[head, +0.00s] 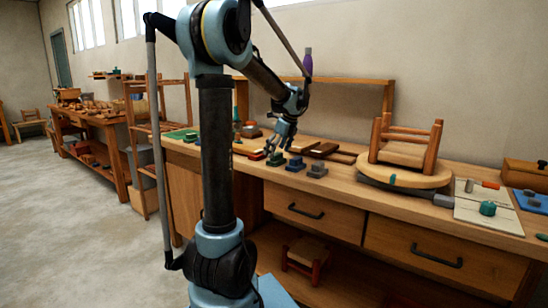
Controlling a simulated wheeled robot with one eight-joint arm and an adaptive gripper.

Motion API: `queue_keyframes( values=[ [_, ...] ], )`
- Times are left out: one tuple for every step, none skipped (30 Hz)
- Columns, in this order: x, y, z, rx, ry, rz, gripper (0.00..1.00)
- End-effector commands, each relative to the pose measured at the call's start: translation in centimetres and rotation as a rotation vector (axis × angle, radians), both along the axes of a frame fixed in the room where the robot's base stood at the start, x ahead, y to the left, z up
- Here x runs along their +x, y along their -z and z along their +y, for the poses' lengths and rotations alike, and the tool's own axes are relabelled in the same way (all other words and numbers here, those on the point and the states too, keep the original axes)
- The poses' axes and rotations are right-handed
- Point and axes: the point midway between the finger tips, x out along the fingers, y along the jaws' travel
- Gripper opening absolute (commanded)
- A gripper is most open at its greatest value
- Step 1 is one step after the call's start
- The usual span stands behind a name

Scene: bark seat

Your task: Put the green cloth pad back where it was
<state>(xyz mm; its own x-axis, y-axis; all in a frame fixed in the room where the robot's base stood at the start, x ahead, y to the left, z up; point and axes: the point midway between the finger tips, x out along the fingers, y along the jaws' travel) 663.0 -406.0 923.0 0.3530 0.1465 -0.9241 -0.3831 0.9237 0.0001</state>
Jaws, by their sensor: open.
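My gripper (276,148) is open, pointing down over the workbench (345,198), with nothing visible between its fingers. A small dark green piece (276,159) lies on the bench just under the fingertips. It looks like the green cloth pad, but it is too small to be sure. I cannot tell whether the fingers touch it. A dark piece (295,164) and a blue-grey piece (317,170) lie in a row to its right.
An upturned wooden stool (405,152) stands on a round turntable (403,178) to the right. Behind the small pieces lie dark wooden strips (324,149).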

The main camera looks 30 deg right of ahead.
Motion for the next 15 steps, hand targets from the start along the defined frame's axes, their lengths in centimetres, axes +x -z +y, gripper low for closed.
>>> queue_keyframes(
  values=[
    [-0.4,-0.9,-0.1,0.001,0.002,0.000,0.90],
    [-0.6,-1.5,-0.2,0.001,0.002,0.000,0.90],
    [-0.9,-2.2,-0.3,0.001,0.002,0.000,0.90],
    [-1.1,-2.8,-0.4,0.001,0.002,0.000,0.90],
    [-1.3,-3.3,-0.5,0.001,0.002,0.000,0.90],
    [-1.6,-4.1,-0.6,0.001,0.002,0.000,0.90],
    [-1.8,-4.6,-0.7,0.000,0.001,0.000,0.90],
    [-1.9,-5.1,-0.8,0.000,0.001,0.000,0.90],
    [-2.2,-5.7,-0.8,0.000,0.001,0.000,0.90],
    [-2.3,-6.1,-0.9,0.000,0.001,0.000,0.90],
    [-2.5,-6.5,-1.0,0.000,0.001,0.000,0.90],
    [-2.7,-7.0,-1.1,0.000,0.001,0.000,0.90],
    [-2.8,-7.3,-1.1,0.000,0.001,0.000,0.90],
    [-2.9,-7.6,-1.2,0.000,0.001,0.000,0.90],
    [-3.0,-8.0,-1.3,0.000,0.001,0.000,0.90]
  ],
)
